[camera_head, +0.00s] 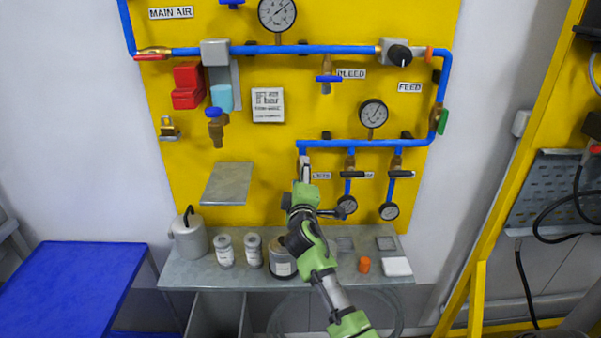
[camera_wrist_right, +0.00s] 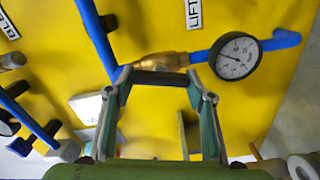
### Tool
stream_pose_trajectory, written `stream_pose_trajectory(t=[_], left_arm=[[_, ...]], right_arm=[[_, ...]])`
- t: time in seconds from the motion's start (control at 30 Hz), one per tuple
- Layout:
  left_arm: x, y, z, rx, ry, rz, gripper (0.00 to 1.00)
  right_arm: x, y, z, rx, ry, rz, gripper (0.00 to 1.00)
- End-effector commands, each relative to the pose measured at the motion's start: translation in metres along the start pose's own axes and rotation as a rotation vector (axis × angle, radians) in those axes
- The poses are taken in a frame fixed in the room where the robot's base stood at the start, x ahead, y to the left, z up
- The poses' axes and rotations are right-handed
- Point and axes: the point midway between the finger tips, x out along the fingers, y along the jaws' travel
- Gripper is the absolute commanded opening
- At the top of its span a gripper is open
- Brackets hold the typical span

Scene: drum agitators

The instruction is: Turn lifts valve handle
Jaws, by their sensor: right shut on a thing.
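The lifts valve is a brass body (camera_wrist_right: 160,63) on a blue pipe, with a black handle (camera_wrist_right: 160,78), in the right wrist view. The handle lies crosswise between the fingertips of my right gripper (camera_wrist_right: 162,88), which is shut on it. In the head view my right gripper (camera_head: 304,170) is at the leftmost branch below the lower blue pipe (camera_head: 350,144). There the arm and fingers hide the handle. The lifts label (camera_wrist_right: 194,14) and a round gauge (camera_wrist_right: 238,55) are beside the valve in the wrist view. My left gripper is not in view.
A grey shelf (camera_head: 210,273) under the yellow board holds several cans. A tilted metal plate (camera_head: 227,184) juts out at left.

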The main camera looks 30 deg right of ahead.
Motion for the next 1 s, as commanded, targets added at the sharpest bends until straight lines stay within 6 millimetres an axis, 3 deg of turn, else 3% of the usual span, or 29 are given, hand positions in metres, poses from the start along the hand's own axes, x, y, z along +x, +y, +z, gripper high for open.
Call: stream_pose_trajectory(t=[0.43,1.0], left_arm=[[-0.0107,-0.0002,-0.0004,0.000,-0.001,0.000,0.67],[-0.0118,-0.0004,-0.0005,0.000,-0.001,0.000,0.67]], right_arm=[[0.0021,0.0058,0.0026,-0.252,-0.005,0.010,0.28],[0.0024,0.0069,0.0025,-0.296,-0.006,0.013,0.28]])
